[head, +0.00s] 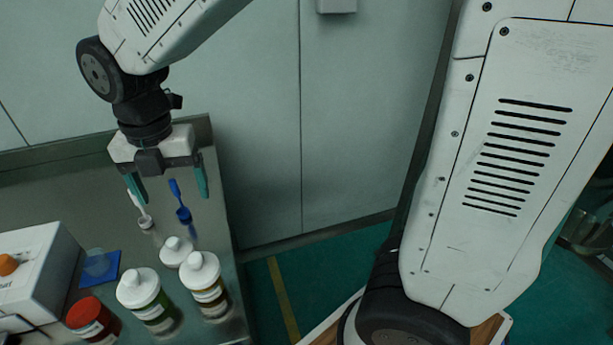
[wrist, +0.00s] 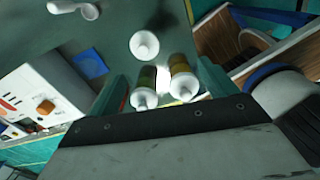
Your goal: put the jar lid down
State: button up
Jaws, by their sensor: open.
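The white jar lid (head: 173,251) lies knob up on the metal table, just behind two white-topped jars. It also shows in the wrist view (wrist: 144,45), apart from the jars. My gripper (head: 168,185) is open and empty, above the far part of the table and beyond the lid. Its teal fingers are spread apart, with nothing between them.
A white scoop (head: 141,212) and a blue scoop (head: 181,205) are below my gripper in the head view. A blue square (head: 100,268) lies beside a white box-shaped device (head: 38,270) with an orange knob. The table's right edge is close to the jars.

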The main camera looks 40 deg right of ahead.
jog(key=s+d+r+m, duration=0.2)
jog(key=s+d+m, duration=0.6)
jog(key=m, duration=0.7)
jog(key=s+d+r+m+t, duration=0.1)
jog(key=s+d+r+m, duration=0.1)
jog(key=s+d+m, duration=0.7)
jog(key=s+m, duration=0.1)
jog(key=m, duration=0.5)
jog(key=shift+d+r, duration=0.15)
jog(key=shift+d, duration=0.05)
